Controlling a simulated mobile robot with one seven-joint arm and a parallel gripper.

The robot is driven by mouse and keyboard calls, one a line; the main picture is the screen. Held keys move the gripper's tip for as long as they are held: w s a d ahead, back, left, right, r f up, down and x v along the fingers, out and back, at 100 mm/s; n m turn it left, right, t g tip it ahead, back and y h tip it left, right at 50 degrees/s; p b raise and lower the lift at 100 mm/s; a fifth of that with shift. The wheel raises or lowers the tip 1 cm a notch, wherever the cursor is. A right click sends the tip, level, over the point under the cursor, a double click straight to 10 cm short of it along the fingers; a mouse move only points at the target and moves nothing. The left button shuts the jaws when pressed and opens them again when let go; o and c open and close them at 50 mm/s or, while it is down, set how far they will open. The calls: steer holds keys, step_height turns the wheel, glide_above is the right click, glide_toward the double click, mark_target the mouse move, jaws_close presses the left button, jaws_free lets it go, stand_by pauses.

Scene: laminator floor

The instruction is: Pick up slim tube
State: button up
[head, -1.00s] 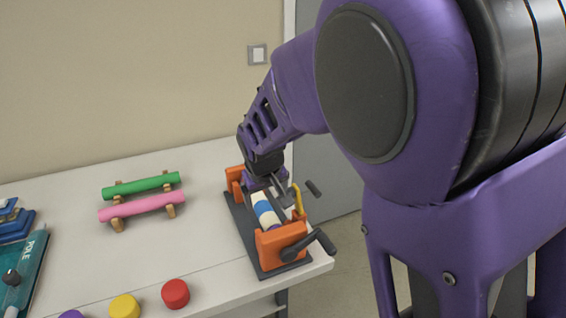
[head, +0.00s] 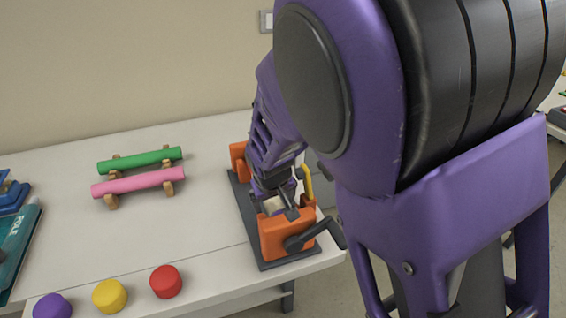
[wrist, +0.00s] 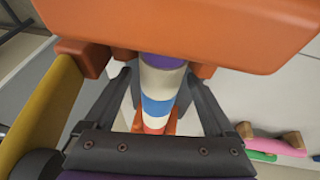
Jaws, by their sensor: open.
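A striped tube, white, blue and purple with some orange, lies in the orange-ended machine (head: 285,236). In the wrist view the tube (wrist: 157,82) runs between my two fingers. In the head view my arm mostly hides it. My gripper (head: 283,204) is open over the machine, near its front orange block. In the wrist view my gripper (wrist: 158,90) has one finger on each side of the tube; I cannot tell if either touches it. A green tube (head: 140,160) and a pink tube (head: 138,182) rest on wooden stands to the left.
The machine has a dark crank (head: 312,236) and a yellow lever (head: 308,183), which stands close to my gripper. Purple (head: 52,306), yellow (head: 109,295) and red (head: 166,281) round pieces sit at the table's front. The table between stands and machine is clear.

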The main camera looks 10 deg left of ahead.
steer(key=shift+s+r, duration=0.1)
steer(key=shift+r, duration=0.05)
jaws_close()
stand_by(0.4)
